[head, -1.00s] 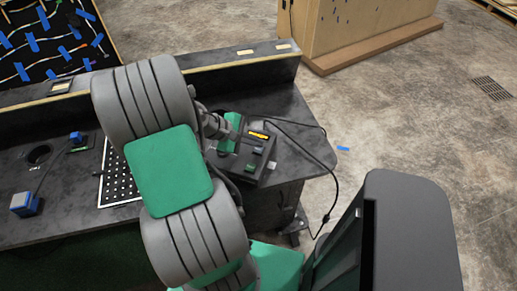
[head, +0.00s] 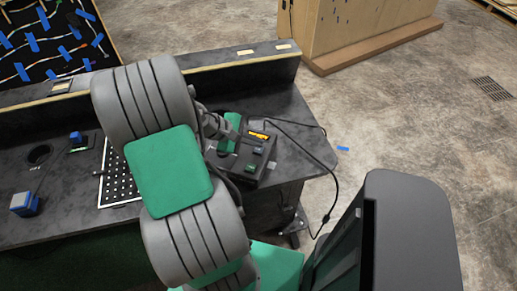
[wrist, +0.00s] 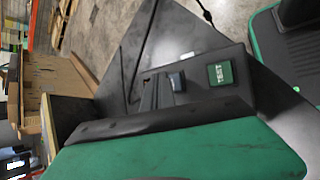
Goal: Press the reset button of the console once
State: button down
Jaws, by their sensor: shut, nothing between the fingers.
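The console (head: 244,172) is a dark box near the right end of the dark bench, with a lit orange display (head: 259,135). My gripper (head: 229,148), with a green cover, is shut and empty over the console's left part. The cover fills the lower wrist view and hides part of the console. The fingertips are not clearly visible, and I cannot tell whether they touch the console.
A black cable (head: 337,190) runs from the console over the bench's right edge. A perforated plate (head: 117,176) and small blue-topped blocks (head: 25,203) are on the bench's left side. A raised ledge (head: 230,68) runs along the back. The bench right of the console is mostly clear.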

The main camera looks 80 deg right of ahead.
aim_at(255, 150)
dwell(0.3)
jog(key=shift+f, duration=0.45)
jog(key=shift+f, duration=0.45)
dwell(0.6)
jog(key=shift+r+p, duration=0.85)
jog(key=shift+p, duration=0.1)
notch_tip(255, 150, up, 5)
jog(key=p, duration=0.5)
jog(key=shift+r, duration=0.1)
